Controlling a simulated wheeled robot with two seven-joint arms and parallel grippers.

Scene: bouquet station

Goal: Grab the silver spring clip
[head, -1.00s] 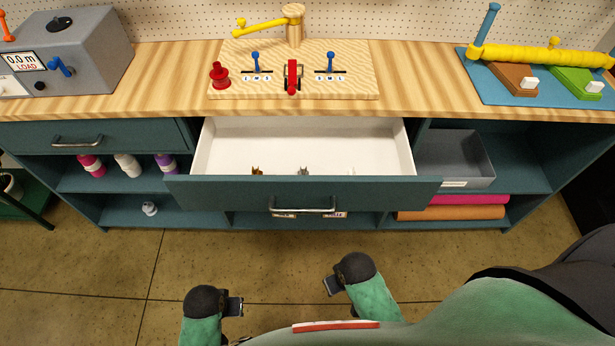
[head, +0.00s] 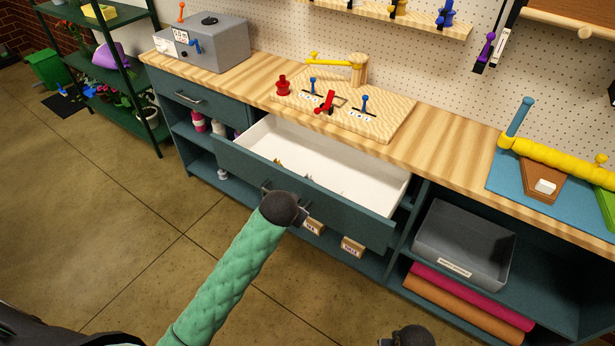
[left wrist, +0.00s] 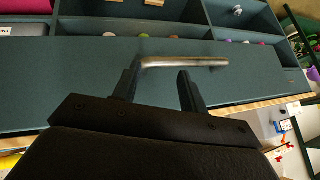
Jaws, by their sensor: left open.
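The drawer (head: 290,195) under the bench is open, with a white inside. Small clips lie in it along its front wall: a gold one (head: 278,162) and, to its right, a small greyish piece (head: 308,177) that looks like the silver spring clip. Both are mostly hidden by the drawer front. My left gripper (head: 303,214) is outside the drawer, in front of its front panel. In the left wrist view its two fingers (left wrist: 156,82) are apart at the drawer's metal handle (left wrist: 185,62), with nothing held; contact is unclear. My right gripper (head: 388,342) barely shows at the bottom edge.
The wooden bench top carries a fixture board (head: 345,115), a grey machine (head: 205,45) and a yellow roll (head: 560,160). A grey bin (head: 465,245) stands on the shelf right of the drawer, above pink and orange rolls (head: 470,300). The floor in front is clear.

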